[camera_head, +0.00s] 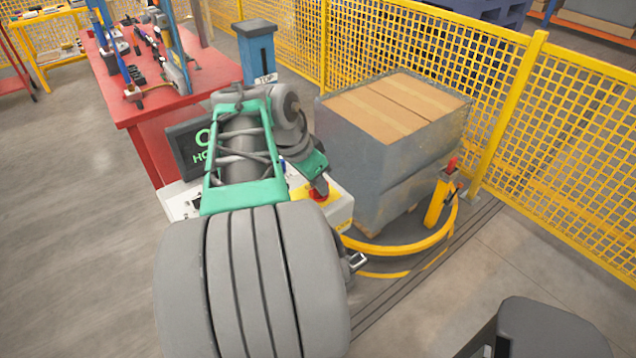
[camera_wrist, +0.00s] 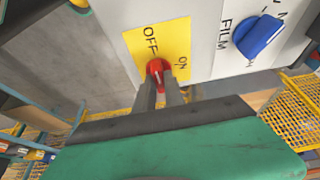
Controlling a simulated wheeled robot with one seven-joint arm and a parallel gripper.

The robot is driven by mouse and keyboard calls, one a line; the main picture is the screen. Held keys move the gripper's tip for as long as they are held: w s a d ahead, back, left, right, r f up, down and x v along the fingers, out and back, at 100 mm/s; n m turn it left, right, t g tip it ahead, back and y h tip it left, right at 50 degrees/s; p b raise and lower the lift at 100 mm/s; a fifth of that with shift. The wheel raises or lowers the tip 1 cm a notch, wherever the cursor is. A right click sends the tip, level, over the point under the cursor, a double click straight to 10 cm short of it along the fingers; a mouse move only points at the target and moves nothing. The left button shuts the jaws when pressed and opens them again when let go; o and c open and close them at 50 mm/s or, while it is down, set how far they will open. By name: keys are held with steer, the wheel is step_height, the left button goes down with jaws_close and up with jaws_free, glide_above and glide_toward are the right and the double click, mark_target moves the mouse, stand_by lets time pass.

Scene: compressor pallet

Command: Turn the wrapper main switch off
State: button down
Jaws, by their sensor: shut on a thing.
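The red main switch knob (camera_wrist: 157,70) sits on a yellow plate (camera_wrist: 136,40) marked OFF and ON, on a pale control box (camera_wrist: 115,12). My gripper (camera_wrist: 164,90) is shut on the knob, its two grey fingers on either side of it. A pale mark shows on the knob, but I cannot tell surely which label it points to. In the head view, my gripper (camera_head: 318,182) is at the control box (camera_head: 342,212), and a bit of the red knob (camera_head: 320,196) shows below it. My arm hides much of the box there.
A blue FILM knob (camera_wrist: 260,36) is right of the yellow plate. A wrapped pallet load of cartons (camera_head: 360,150) stands behind the box, with a curved yellow rail (camera_head: 400,247) in front. Yellow mesh fencing (camera_head: 580,120) runs behind. A red workbench (camera_head: 215,70) is at left.

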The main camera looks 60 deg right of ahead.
steer(key=c, duration=1.4)
jaws_free()
steer(key=shift+c, duration=0.2)
steer(key=p+v, duration=0.1)
steer(key=v, duration=0.6)
steer(key=shift+r, duration=0.4)
steer(key=shift+a, duration=0.1)
